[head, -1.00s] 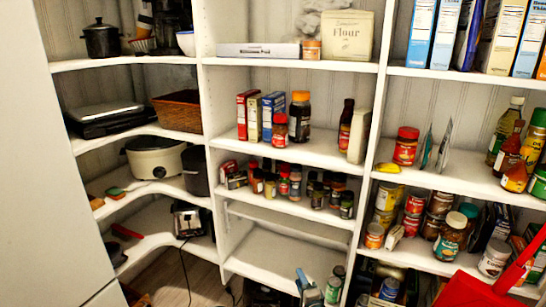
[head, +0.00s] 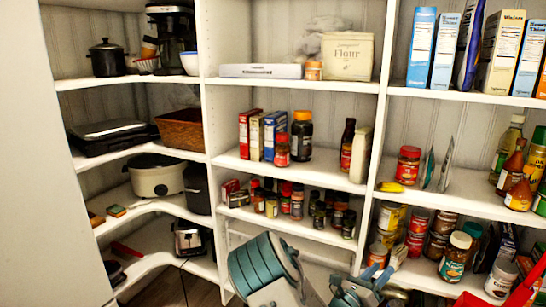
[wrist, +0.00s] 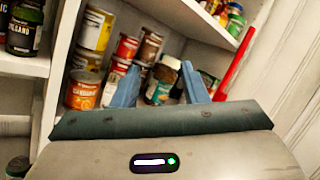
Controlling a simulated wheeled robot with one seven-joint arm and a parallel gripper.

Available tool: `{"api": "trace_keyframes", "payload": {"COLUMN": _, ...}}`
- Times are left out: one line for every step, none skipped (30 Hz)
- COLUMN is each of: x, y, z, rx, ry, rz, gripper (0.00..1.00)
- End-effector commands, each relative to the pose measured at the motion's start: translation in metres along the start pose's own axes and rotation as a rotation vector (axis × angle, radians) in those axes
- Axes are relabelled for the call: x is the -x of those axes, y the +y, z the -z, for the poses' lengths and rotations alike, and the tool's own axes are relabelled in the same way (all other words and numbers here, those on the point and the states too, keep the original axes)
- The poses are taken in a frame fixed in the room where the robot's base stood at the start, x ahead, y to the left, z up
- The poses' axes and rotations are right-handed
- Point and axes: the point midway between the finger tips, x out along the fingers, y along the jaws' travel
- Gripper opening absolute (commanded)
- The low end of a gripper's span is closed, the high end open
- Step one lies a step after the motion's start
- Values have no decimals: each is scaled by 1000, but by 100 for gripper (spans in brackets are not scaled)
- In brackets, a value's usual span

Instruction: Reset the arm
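My gripper (head: 377,274) is low in the head view, in front of the lower shelves, with part of my teal and grey arm to its left. In the wrist view its two blue fingers (wrist: 160,86) stand apart, with nothing held between them. I cannot tell the exact gap between the fingers and these jars.
White corner shelving (head: 290,84) fills the view. Spice jars (head: 296,202) stand on the middle shelf close above my arm, and a lidded jar (head: 455,258) is to the gripper's right. A red object (head: 480,299) is at lower right. A shelf upright (wrist: 58,75) is left of the fingers.

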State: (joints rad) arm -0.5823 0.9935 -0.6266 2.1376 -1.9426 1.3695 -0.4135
Motion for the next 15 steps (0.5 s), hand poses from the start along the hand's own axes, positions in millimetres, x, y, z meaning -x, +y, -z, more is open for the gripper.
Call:
{"api": "trace_keyframes", "payload": {"x": -4, "y": -21, "z": 2, "rx": -69, "ry": 72, "rz": 68, "gripper": 40}}
{"api": "trace_keyframes", "payload": {"x": -5, "y": -32, "z": 4, "rx": -106, "ry": 115, "rz": 106, "gripper": 40}}
{"api": "trace_keyframes", "payload": {"x": -5, "y": -46, "z": 8, "rx": -156, "ry": 169, "rz": 156, "gripper": 40}}
{"api": "trace_keyframes", "payload": {"x": -5, "y": -57, "z": 10, "rx": -195, "ry": 210, "rz": 195, "gripper": 40}}
{"api": "trace_keyframes", "payload": {"x": -4, "y": -67, "z": 13, "rx": -233, "ry": 250, "rz": 232, "gripper": 40}}
{"api": "trace_keyframes", "payload": {"x": -1, "y": -80, "z": 16, "rx": -283, "ry": 304, "rz": 281, "gripper": 40}}
{"api": "trace_keyframes", "payload": {"x": 1, "y": -89, "z": 19, "rx": -321, "ry": 343, "rz": 319, "gripper": 40}}
{"api": "trace_keyframes", "payload": {"x": 4, "y": -97, "z": 21, "rx": -361, "ry": 382, "rz": 354, "gripper": 40}}
{"api": "trace_keyframes", "payload": {"x": 8, "y": -109, "z": 25, "rx": -412, "ry": 434, "rz": 404, "gripper": 40}}
{"api": "trace_keyframes", "payload": {"x": 12, "y": -117, "z": 27, "rx": -450, "ry": 471, "rz": 440, "gripper": 40}}
{"api": "trace_keyframes", "payload": {"x": 16, "y": -124, "z": 29, "rx": -490, "ry": 510, "rz": 475, "gripper": 40}}
{"api": "trace_keyframes", "payload": {"x": 22, "y": -134, "z": 31, "rx": -543, "ry": 559, "rz": 524, "gripper": 40}}
{"api": "trace_keyframes", "payload": {"x": 28, "y": -140, "z": 32, "rx": -581, "ry": 596, "rz": 558, "gripper": 40}}
{"api": "trace_keyframes", "payload": {"x": 33, "y": -147, "z": 34, "rx": -620, "ry": 633, "rz": 593, "gripper": 40}}
{"api": "trace_keyframes", "payload": {"x": 40, "y": -154, "z": 35, "rx": -674, "ry": 681, "rz": 639, "gripper": 40}}
